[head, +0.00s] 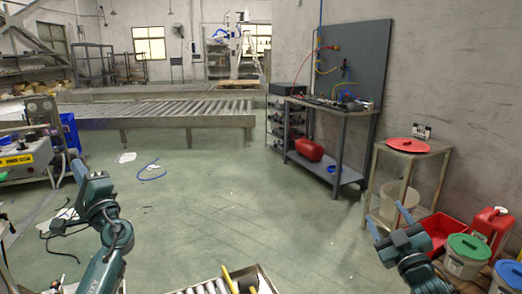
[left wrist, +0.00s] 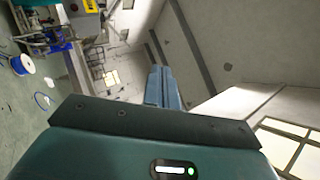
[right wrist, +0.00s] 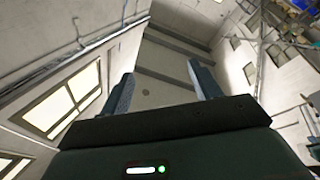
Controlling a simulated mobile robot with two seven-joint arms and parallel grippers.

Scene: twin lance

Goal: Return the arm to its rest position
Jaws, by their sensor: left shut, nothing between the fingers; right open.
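My left gripper (head: 80,172) is raised at the left of the head view, over the open floor. In the left wrist view its blue fingers (left wrist: 162,88) are together with nothing between them. My right gripper (head: 388,224) is at the lower right of the head view, near the small table. In the right wrist view its two fingers (right wrist: 160,84) stand apart with nothing between them. Both wrist views look up toward walls and ceiling. Neither gripper touches anything that I can see.
A roller conveyor (head: 170,108) crosses the back. A workbench (head: 340,112) holds a red can (head: 309,149) on its lower shelf. A small table (head: 408,153) bears a red lid (head: 408,145). Buckets and a red jerrycan (head: 492,226) crowd the lower right. The middle floor (head: 230,190) is clear.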

